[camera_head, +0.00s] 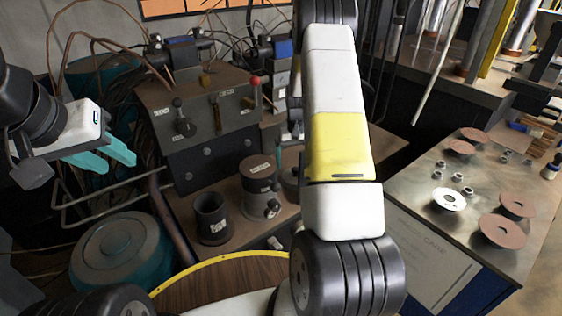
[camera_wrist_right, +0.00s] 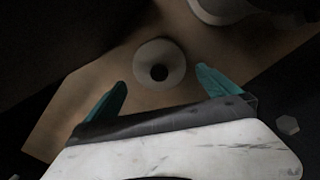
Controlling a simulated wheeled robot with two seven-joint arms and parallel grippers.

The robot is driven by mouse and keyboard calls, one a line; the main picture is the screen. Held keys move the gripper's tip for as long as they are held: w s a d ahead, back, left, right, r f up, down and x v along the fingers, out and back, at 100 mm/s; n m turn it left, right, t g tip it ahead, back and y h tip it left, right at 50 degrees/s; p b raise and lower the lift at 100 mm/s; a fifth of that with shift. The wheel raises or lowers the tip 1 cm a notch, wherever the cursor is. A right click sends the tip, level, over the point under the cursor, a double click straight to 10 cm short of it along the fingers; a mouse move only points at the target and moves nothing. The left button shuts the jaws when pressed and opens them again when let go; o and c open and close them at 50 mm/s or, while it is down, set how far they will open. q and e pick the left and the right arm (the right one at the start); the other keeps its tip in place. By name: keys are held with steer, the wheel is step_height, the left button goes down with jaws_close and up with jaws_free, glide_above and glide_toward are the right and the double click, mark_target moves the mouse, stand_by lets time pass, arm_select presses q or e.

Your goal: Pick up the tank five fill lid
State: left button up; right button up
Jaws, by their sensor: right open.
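My right gripper (camera_wrist_right: 160,88) is open and empty in the right wrist view, its two teal fingers apart. A pale round piece with a dark central hole (camera_wrist_right: 159,53) lies on a brown surface beyond and between the fingertips; I cannot tell whether it is the tank five fill lid. My left gripper (camera_head: 122,168) is open and empty at the left, above the floor area.
A control box with levers (camera_head: 195,110) stands behind the cylinders. A teal drum (camera_head: 121,250) is at lower left, beside pipes. A metal table (camera_head: 425,175) at right holds several flap discs and small nuts. Another pale rounded thing (camera_wrist_right: 222,10) shows at the wrist view's top right.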

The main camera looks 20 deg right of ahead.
mark_target(295, 168)
step_height(295, 168, down, 5)
steer(key=shift+s+r, duration=0.1)
steer(key=c, duration=1.3)
